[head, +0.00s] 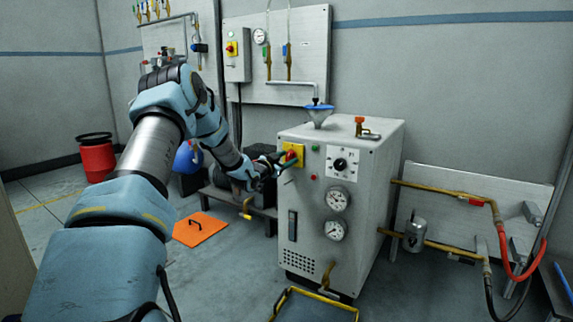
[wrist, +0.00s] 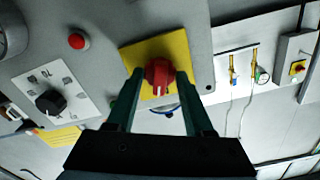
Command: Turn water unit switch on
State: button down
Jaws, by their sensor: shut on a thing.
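The water unit (head: 350,210) is a pale grey cabinet in the middle of the head view. Its switch is a red rotary knob (wrist: 158,76) on a yellow plate (wrist: 185,48), at the upper left of the front panel. In the head view the yellow plate (head: 299,150) is partly covered by my gripper (head: 287,161). In the wrist view my gripper (wrist: 160,95) has its two dark green fingers on either side of the red knob, shut on it. A white mark shows on the lower part of the knob.
A black dial (head: 340,164), a red button (wrist: 78,41) and two gauges (head: 337,199) share the panel. A blue funnel (head: 320,112) stands on top. Brass pipes (head: 440,190) run out right. An orange plate (head: 200,229) lies on the floor.

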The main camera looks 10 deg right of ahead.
jog(key=m+b, duration=0.2)
jog(key=m, duration=0.1)
jog(key=m+b, duration=0.1)
jog(key=shift+d+f+m+b, duration=0.1)
jog(key=shift+f+m+b, duration=0.15)
jog(key=shift+m+b, duration=0.05)
jog(key=m+b, duration=0.3)
jog(key=shift+m, duration=0.4)
jog(key=m+b, duration=0.4)
jog(key=shift+r+m+b, duration=0.15)
jog(key=shift+m+b, duration=0.25)
jog(key=shift+m, duration=0.1)
jog(key=shift+c, duration=1.4)
grip_release()
jog(key=shift+r, duration=0.1)
jog(key=p+v, duration=0.2)
jog(key=v, duration=0.9)
